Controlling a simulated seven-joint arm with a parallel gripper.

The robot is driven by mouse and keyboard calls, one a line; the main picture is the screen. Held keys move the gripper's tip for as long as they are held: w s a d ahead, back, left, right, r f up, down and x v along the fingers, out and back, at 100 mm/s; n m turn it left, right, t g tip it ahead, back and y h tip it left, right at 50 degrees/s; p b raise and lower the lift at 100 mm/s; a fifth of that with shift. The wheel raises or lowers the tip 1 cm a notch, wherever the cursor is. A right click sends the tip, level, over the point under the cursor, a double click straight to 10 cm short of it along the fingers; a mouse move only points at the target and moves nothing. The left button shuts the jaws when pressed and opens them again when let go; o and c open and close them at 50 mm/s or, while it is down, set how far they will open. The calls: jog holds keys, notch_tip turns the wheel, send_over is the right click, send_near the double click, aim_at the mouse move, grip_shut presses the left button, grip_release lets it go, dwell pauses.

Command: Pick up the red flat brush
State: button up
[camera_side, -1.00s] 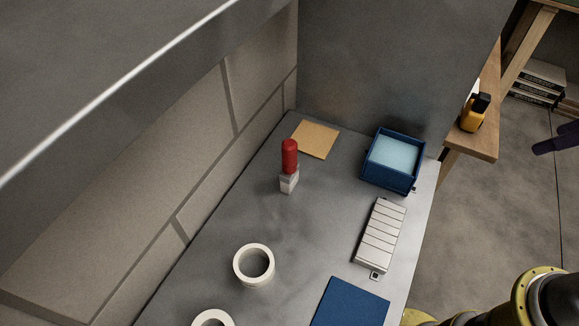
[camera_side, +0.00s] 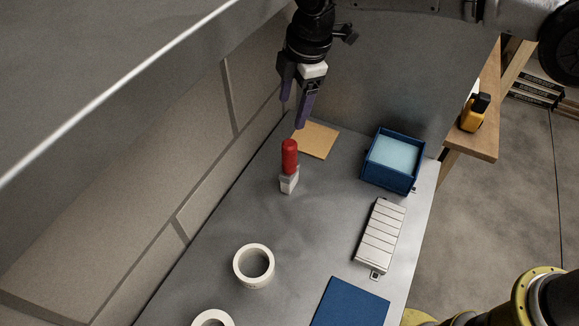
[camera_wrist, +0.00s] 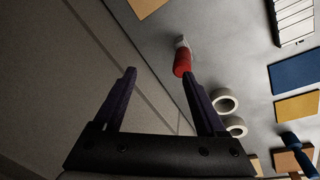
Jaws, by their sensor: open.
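The red flat brush (camera_side: 290,157) stands upright on the grey worktop, its red handle up and its pale grey-white head down. In the wrist view the brush (camera_wrist: 182,62) shows beyond the tip of the right finger. My gripper (camera_side: 294,112) is open and empty, pointing down. In the side view it appears just above the brush's handle, with a gap between its fingertips and the brush. In the wrist view my gripper (camera_wrist: 160,72) has its fingers spread apart, and the brush lies outside them, up and to the right.
A tan sheet (camera_side: 316,139) lies behind the brush. A blue bin (camera_side: 393,184) and a white ribbed block (camera_side: 380,236) are to the right. White rings (camera_side: 254,265) and a blue sheet (camera_side: 350,304) lie in front. A brick wall (camera_side: 205,165) runs close on the left.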

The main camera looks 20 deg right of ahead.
aim_at(289, 160)
jog(key=shift+s+a+r+m+g+h, duration=0.1)
jog(key=shift+s+a+m+g+h, duration=0.3)
jog(key=shift+s+a+g, duration=0.35)
jog(key=shift+s+a+r, duration=0.15)
jog(key=shift+s, duration=0.2)
jog(key=shift+s+m, duration=0.15)
jog(key=shift+m, duration=0.15)
jog(key=shift+s+f, duration=0.1)
jog(key=shift+f, duration=0.1)
notch_tip(289, 160, down, 13)
jog(key=shift+f, duration=0.15)
grip_shut()
dwell(0.6)
